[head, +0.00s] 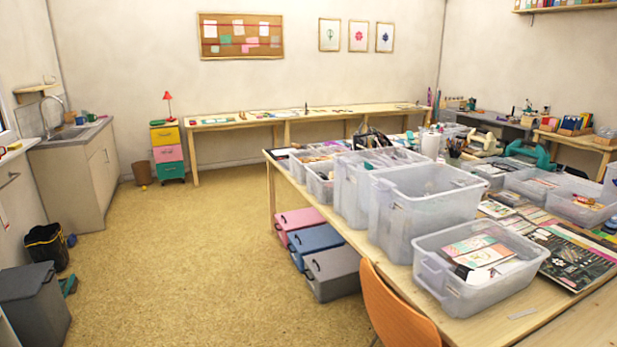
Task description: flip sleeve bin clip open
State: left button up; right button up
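Several clear plastic bins stand on the large wooden table (570,325) at the right. The nearest low bin (478,290) is open and holds cards and papers, with a handle at its left end. Behind it stand a tall clear bin (405,215) and another tall bin (352,195). Lower bins, such as one with small items (583,208), sit farther along the table. I cannot tell which one is the sleeve bin, and no clip can be made out at this distance. Neither of my grippers is in view.
An orange chair (398,310) stands at the table's near edge. Pink (299,222), blue (316,243) and grey (333,272) lidded boxes sit on the floor beside the table. A grey bin (35,305) is at lower left. The floor (190,260) between is clear.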

aim_at(340, 169)
jog(key=i+j+z, duration=0.35)
jog(key=i+j, duration=0.25)
jog(key=i, duration=0.25)
jog(key=i+j+z, duration=0.1)
jog(key=i+j, duration=0.35)
jog(key=i, duration=0.15)
